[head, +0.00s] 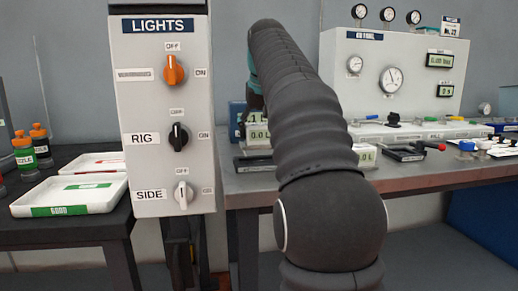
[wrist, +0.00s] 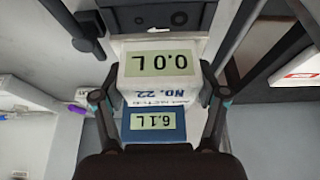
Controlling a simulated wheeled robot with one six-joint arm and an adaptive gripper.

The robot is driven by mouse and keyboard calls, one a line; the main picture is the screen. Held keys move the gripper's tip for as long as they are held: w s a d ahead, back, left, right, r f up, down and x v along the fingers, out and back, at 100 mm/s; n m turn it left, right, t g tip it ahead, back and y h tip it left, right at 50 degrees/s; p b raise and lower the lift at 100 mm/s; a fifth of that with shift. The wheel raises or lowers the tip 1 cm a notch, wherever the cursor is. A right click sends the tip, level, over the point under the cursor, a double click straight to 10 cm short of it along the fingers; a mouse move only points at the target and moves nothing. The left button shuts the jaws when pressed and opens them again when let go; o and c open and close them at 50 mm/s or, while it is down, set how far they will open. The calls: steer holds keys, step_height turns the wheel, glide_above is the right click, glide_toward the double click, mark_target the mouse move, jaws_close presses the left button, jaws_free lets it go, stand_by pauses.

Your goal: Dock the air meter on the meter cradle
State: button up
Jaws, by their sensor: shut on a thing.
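The wrist view shows both upside down. I cannot tell whether they touch. In the head view the blue meter (head: 237,120) shows left of my arm, above a white 0.0 L display (head: 258,135). My arm hides most of my gripper there.
A switch box (head: 161,108) with LIGHTS, RIG and SIDE knobs stands close on the left. A white gauge panel (head: 425,75) stands on the grey bench (head: 420,178). Another 0.0 L display (head: 365,156) is right of my arm. White trays (head: 70,194) lie on the left table.

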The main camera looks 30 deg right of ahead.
mark_target(259, 145)
step_height(259, 145, down, 3)
steer(key=shift+f+b, duration=0.15)
steer(key=shift+b, duration=0.6)
steer(key=shift+f, duration=0.4)
steer(key=shift+c, duration=0.7)
steer(key=shift+f, duration=0.1)
steer(key=o, duration=1.7)
steer(key=p+v, duration=0.3)
steer(key=v, duration=0.7)
steer(key=shift+r, duration=0.25)
steer(key=shift+v, duration=0.95)
